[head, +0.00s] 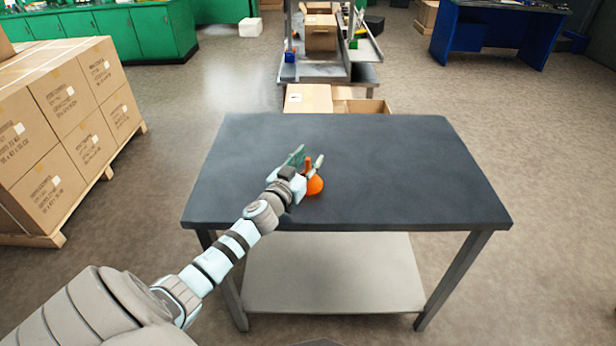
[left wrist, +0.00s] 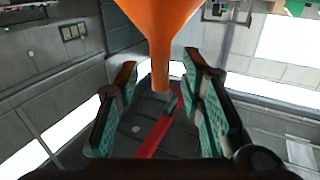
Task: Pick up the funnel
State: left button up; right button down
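The orange funnel (head: 315,186) is at the middle of the dark tabletop (head: 400,160), with its wide part toward me and its narrow spout pointing up the picture. My left gripper (head: 310,154) is at the funnel, its two fingers on either side of the spout. In the left wrist view the funnel (left wrist: 160,28) comes in from the top, and its spout ends between the green-padded fingers with a gap on each side. The gripper looks open. My left wrist hides part of the funnel's left side in the head view. My right gripper is not in view.
The rest of the tabletop is bare. Stacked cartons on a pallet (head: 70,125) stand at the left. Open cardboard boxes (head: 310,98) and a grey bench (head: 320,72) are behind the table. A blue desk (head: 490,35) is at the back right.

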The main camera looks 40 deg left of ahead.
pick_arm(q)
jog(key=shift+w, duration=0.1)
grip_shut()
